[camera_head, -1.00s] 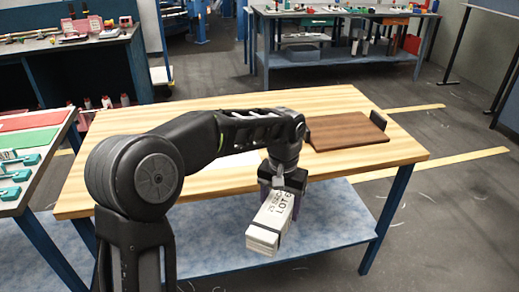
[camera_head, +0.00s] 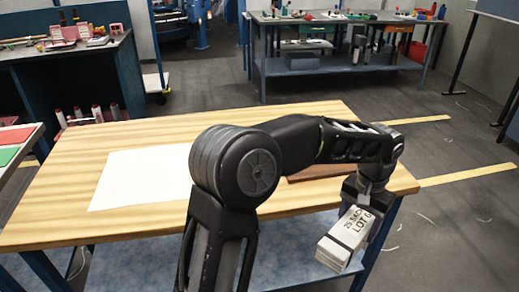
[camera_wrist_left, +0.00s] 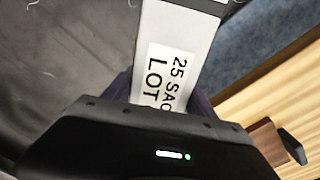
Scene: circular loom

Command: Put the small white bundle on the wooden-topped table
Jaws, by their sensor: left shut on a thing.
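The small white bundle (camera_head: 347,238) is a pale block with a dark band and a printed label reading "25 SAC… LOT". My left gripper (camera_head: 369,204) is shut on it and holds it tilted in front of the wooden-topped table's near edge, toward the right. The bundle also shows in the left wrist view (camera_wrist_left: 180,50), running up from the gripper (camera_wrist_left: 165,100). The wooden-topped table (camera_head: 60,190) has a light striped top and a blue lower shelf. My right gripper is not in view.
A white sheet (camera_head: 135,180) lies on the table's left half. A dark brown board (camera_head: 318,172) lies behind my arm, partly hidden. A cluttered blue bench (camera_head: 340,66) stands behind. The far-left tabletop is clear.

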